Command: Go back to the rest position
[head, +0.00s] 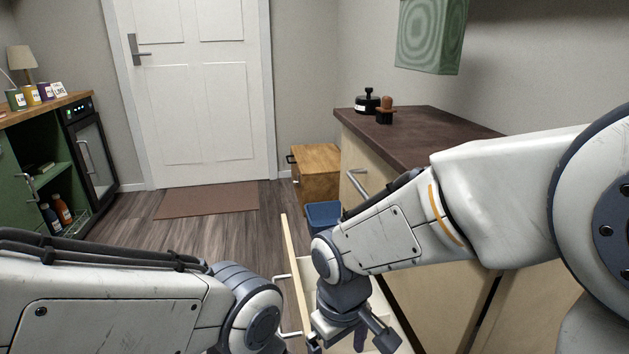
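My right arm reaches in from the right, and its gripper (355,338) points down over an open drawer (292,255) of the cabinet on the right. The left gripper itself is out of view. The drawer's light handle (284,277) shows on its left, outer side.
The dark countertop (425,135) holds a black pot-like item (367,102) and a brown-topped item (385,108). A green-patterned wall cabinet (430,37) hangs above. A blue bin (323,215) and wooden box (316,173) stand beyond the drawer. The floor near the mat (207,200) is clear.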

